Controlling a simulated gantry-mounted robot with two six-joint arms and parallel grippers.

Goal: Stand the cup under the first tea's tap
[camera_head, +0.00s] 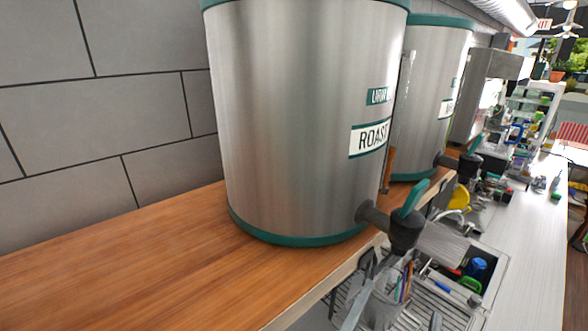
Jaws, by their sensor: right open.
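A large steel tea urn (300,120) with a teal base and a label beginning "ROAS" stands on the wooden shelf. Its black tap (404,232) with a teal lever sticks out over the shelf's front edge. A clear cup (382,310) shows below this tap, above the slatted metal drip area; its base is cut off by the frame, so I cannot tell whether it rests on anything. My right gripper (388,296) is open around the cup, with grey fingers beside it, partly hidden by the tap. My left gripper is not in view.
A second steel urn (432,100) with its own tap (468,161) stands behind. The wooden shelf (130,265) is clear at left. A sink area (490,275) holds coloured items at right. The pale counter (535,240) runs back, cluttered further along.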

